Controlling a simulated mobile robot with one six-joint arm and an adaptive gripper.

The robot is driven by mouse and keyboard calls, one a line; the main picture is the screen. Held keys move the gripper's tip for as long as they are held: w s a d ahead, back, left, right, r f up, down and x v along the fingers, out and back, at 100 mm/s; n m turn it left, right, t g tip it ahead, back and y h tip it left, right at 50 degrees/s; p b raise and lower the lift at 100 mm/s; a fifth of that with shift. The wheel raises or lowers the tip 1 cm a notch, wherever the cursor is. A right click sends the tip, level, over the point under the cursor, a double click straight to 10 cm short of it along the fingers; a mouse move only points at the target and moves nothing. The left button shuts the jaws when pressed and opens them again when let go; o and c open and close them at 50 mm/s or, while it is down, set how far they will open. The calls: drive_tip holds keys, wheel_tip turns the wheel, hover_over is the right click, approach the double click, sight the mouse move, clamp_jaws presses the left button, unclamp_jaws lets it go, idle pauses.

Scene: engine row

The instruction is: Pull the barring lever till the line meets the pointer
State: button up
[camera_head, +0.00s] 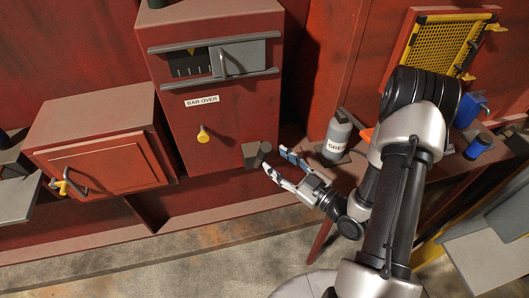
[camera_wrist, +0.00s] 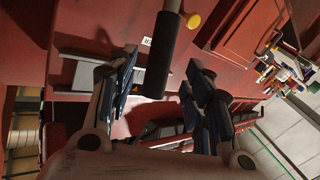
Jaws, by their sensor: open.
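The barring lever (camera_head: 262,155) sticks out from a small dark block low on the right of the red "BAR OVER" cabinet (camera_head: 240,107). In the wrist view, its black grip (camera_wrist: 158,65) on a grey rod lies between my fingers, with a gap on each side. My gripper (camera_head: 276,158) is open, its fingertips at the lever's end. The dark window (camera_head: 186,66) above shows a yellow pointer (camera_head: 192,51) at its top edge and pale marks below. A grey cover with a handle (camera_head: 238,57) hides the window's right part. I cannot tell which mark is the line.
A yellow knob (camera_head: 203,135) sits below the label. A grey labelled bottle (camera_head: 337,137) stands close to my gripper on the right-hand bench, with a blue can (camera_head: 478,146) farther right. A red box with a handled door (camera_head: 100,163) is at left. The floor in front is clear.

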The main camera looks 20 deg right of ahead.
sight(264, 158)
drive_tip(key=x, duration=0.6)
drive_tip(key=shift+w, duration=0.1)
clamp_jaws()
idle(0.5)
